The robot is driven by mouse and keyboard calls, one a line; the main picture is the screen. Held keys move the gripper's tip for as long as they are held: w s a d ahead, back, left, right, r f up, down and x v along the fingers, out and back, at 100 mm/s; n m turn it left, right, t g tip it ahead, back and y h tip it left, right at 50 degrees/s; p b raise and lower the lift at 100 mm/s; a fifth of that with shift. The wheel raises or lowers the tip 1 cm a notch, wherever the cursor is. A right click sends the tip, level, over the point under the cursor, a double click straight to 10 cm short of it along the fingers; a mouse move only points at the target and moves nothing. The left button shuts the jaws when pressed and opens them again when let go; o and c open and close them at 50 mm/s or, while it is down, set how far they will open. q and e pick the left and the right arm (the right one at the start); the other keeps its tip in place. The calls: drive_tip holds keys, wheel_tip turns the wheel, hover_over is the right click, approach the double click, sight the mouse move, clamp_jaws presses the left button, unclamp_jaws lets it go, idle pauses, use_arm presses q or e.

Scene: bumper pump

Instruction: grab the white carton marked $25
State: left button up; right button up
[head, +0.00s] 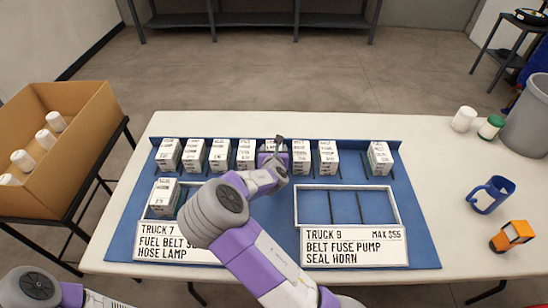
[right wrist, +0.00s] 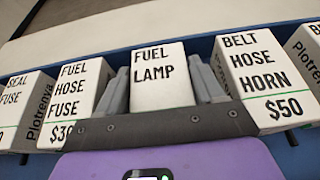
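White cartons stand in a row along the back of the blue board. My right gripper (head: 272,158) is at the middle of that row, over a white carton (head: 270,145) whose label reads FUEL LAMP in the right wrist view (right wrist: 160,75). My right gripper's fingers (right wrist: 160,95) lie along both sides of this carton, very close to it; whether they press on it I cannot tell. Its price is hidden behind the gripper. I can read no $25 mark on any carton. My left gripper is outside the view.
Close neighbours are a FUEL HOSE FUSE carton (right wrist: 75,95) and a BELT HOSE HORN carton (right wrist: 255,75) marked $50. One carton (head: 164,196) stands in the Truck 7 frame. The Truck 9 frame (head: 346,188) is empty.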

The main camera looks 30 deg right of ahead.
drive_tip(key=c, duration=0.7)
drive_tip(key=shift+c, duration=0.3)
drive_tip(key=shift+r, duration=0.1)
